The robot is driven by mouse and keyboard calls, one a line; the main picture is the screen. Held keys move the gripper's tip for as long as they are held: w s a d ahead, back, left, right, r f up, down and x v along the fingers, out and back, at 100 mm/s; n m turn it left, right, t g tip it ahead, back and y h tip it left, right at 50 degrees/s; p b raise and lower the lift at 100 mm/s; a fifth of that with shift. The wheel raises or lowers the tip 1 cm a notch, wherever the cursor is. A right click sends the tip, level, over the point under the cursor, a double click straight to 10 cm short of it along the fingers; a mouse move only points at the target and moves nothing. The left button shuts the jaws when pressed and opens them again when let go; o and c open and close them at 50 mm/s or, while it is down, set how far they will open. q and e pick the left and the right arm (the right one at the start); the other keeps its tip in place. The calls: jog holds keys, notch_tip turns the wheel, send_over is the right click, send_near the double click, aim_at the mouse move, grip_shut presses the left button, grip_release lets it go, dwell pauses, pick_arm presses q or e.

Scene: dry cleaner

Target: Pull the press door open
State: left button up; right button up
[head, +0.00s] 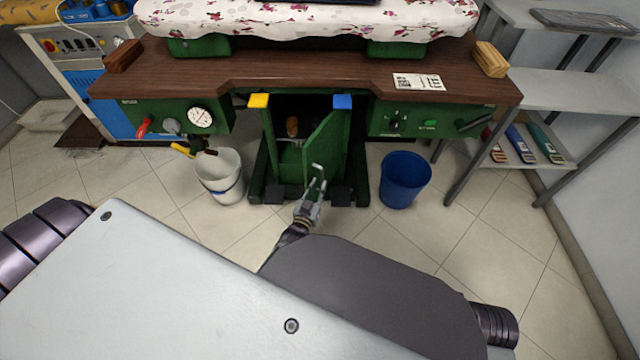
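The green press door (325,143) stands ajar under the middle of the press. It is angled outward, and a dark interior shows to its left. My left gripper (319,174) is in front of the door's lower part. Its two fingers show a gap between them, with nothing seen held. I cannot tell whether a finger touches the door. No door handle can be made out. My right gripper is not in view.
A blue bucket (405,180) stands right of the door, and a white bucket (219,178) stands to the left. The brown press table (300,72) overhangs the door. Yellow (258,101) and blue (342,102) tabs flank the opening. Tiled floor in front is clear.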

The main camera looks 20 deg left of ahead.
pick_arm(q)
jog(key=shift+s+d, duration=0.15)
jog(key=shift+s, duration=1.3)
